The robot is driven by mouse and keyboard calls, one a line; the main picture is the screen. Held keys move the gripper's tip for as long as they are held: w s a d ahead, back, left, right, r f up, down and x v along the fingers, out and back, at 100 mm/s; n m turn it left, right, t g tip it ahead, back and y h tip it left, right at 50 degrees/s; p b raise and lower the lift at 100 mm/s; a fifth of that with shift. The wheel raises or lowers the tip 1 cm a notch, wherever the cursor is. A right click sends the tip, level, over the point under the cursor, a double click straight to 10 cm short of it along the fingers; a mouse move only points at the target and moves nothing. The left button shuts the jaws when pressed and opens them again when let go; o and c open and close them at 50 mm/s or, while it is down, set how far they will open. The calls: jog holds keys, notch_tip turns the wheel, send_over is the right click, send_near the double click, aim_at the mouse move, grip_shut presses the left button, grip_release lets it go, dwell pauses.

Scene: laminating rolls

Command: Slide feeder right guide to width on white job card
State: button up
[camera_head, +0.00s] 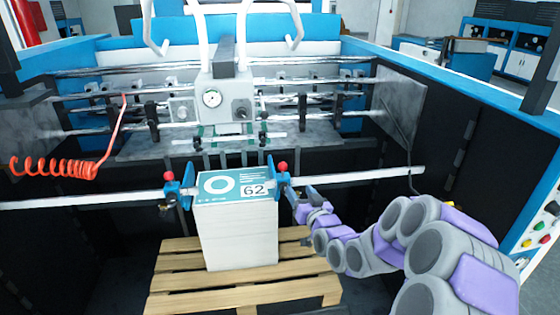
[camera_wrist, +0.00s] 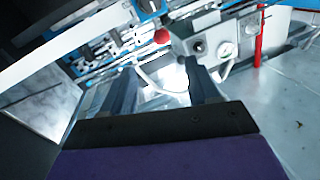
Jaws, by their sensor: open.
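The feeder's right guide (camera_head: 281,183) is a blue bracket with a red knob (camera_head: 282,168) on the white rail (camera_head: 370,175). It stands close to the right edge of the paper stack (camera_head: 238,235). A small white job card (camera_head: 254,190) reading 62 lies on the stack's teal-printed top sheet. My gripper (camera_head: 300,193) is just right of the right guide in the head view. In the wrist view my gripper (camera_wrist: 162,88) has its two dark fingers apart with nothing between them. A red knob (camera_wrist: 162,36) shows beyond the fingertips; contact cannot be told.
The left guide (camera_head: 172,186), also blue with a red knob, stands at the stack's left side. The stack rests on a wooden pallet (camera_head: 180,284). A gauge unit (camera_head: 217,100) sits above and behind. A coiled red hose (camera_head: 55,167) hangs at left. The rail's right part looks clear.

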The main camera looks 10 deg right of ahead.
aim_at(281, 165)
jog(key=w+a, duration=0.1)
jog(key=w, duration=0.4)
jog(key=w+a, duration=0.1)
jog(key=w, duration=0.5)
jog(key=w+a+b, duration=0.1)
jog(key=w, duration=0.4)
jog(key=shift+w+a+f, duration=0.15)
jog(key=shift+a, duration=0.05)
jog(key=shift+w, duration=0.25)
grip_shut()
dwell(0.3)
